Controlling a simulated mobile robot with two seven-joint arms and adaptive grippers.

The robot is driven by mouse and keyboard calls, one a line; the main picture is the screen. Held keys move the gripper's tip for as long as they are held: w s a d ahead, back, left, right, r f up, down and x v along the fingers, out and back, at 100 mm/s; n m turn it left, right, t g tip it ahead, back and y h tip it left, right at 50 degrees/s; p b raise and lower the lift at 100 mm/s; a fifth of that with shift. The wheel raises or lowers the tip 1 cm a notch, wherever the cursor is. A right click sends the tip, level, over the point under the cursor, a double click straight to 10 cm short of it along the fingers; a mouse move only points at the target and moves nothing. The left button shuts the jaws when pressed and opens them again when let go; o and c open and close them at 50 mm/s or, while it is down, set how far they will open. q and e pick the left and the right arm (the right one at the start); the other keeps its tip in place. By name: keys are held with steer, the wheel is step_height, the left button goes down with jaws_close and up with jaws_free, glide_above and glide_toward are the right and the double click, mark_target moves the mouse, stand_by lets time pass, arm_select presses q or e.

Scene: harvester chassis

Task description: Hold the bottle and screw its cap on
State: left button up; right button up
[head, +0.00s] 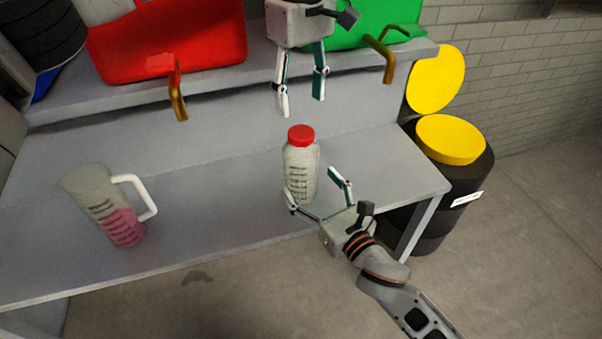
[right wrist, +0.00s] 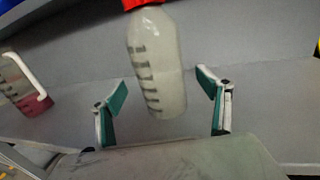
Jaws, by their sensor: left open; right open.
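The whitish translucent bottle (head: 301,172) stands upright on the grey bench, with dark measuring marks on its side. The red cap (head: 301,135) sits on top of its neck; I cannot tell how tight it is. My left gripper (head: 301,107) is open and empty, pointing down above the cap and apart from it. My right gripper (head: 313,186) is open at the near side of the bottle, low down. In the right wrist view, the bottle (right wrist: 156,70) appears between and beyond the open fingers (right wrist: 162,92), and the cap (right wrist: 140,3) is cut off by the top edge.
A measuring jug (head: 97,190) with pink liquid and a white handle stands on the bench at left. A raised shelf holds a red bin (head: 170,45) and a green bin (head: 370,22). Black barrels with yellow lids (head: 450,139) stand right of the bench (head: 225,190).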

steer(key=shift+x, duration=2.55)
